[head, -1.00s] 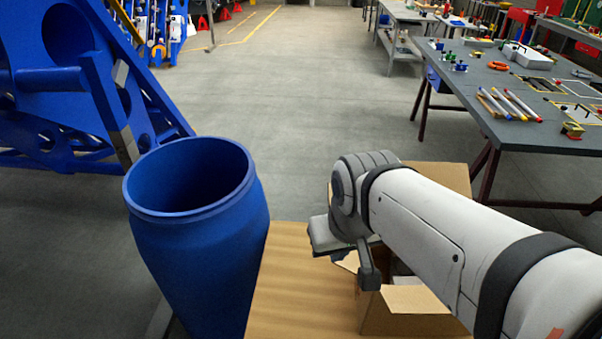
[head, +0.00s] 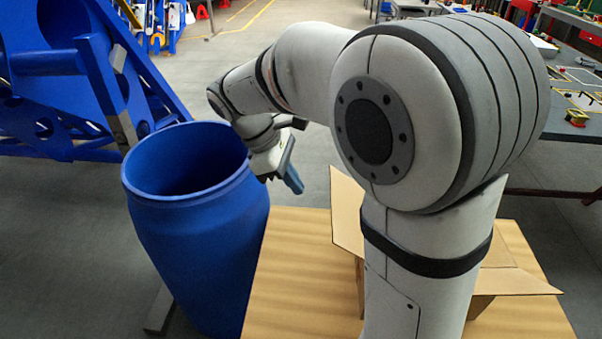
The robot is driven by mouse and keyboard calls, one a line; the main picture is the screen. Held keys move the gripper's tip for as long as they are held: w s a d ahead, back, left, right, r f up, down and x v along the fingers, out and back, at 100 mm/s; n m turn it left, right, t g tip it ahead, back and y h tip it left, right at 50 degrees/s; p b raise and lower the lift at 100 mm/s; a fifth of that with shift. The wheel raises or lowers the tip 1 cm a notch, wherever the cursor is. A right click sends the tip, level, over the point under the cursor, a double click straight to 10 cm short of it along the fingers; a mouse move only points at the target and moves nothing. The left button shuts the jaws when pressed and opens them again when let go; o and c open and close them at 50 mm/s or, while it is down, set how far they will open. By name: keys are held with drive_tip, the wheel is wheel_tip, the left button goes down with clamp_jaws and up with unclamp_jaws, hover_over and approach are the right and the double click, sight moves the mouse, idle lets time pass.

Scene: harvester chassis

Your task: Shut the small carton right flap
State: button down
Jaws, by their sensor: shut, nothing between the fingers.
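The small open carton stands on a wood-topped table, mostly hidden behind my arm in the head view. Part of its brown wall (head: 480,306) shows right of the arm. A flap at its right (head: 515,282) sticks outward, lying nearly flat and open. A taller flap (head: 347,218) stands up at its left, tilted outward. The carton's inside and its other edges are hidden. My gripper (head: 292,180) is left of the carton, beside the rim of the blue barrel, with its blue fingertips pointing down and right. It is shut and empty, apart from the carton.
The open blue barrel (head: 188,190) stands close left of my gripper. The wooden tabletop (head: 295,275) is bare between barrel and carton. A blue metal frame (head: 75,75) stands at the far left. A grey workbench (head: 565,90) is at the back right.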

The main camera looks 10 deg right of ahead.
sight(351, 211)
drive_tip(key=d+f+n+h+p, duration=0.1)
drive_tip(key=d+f+p, duration=0.1)
drive_tip(key=d+f, duration=0.3)
drive_tip(key=shift+d+f+n, duration=0.4)
idle(0.3)
drive_tip(key=shift+s, duration=0.1)
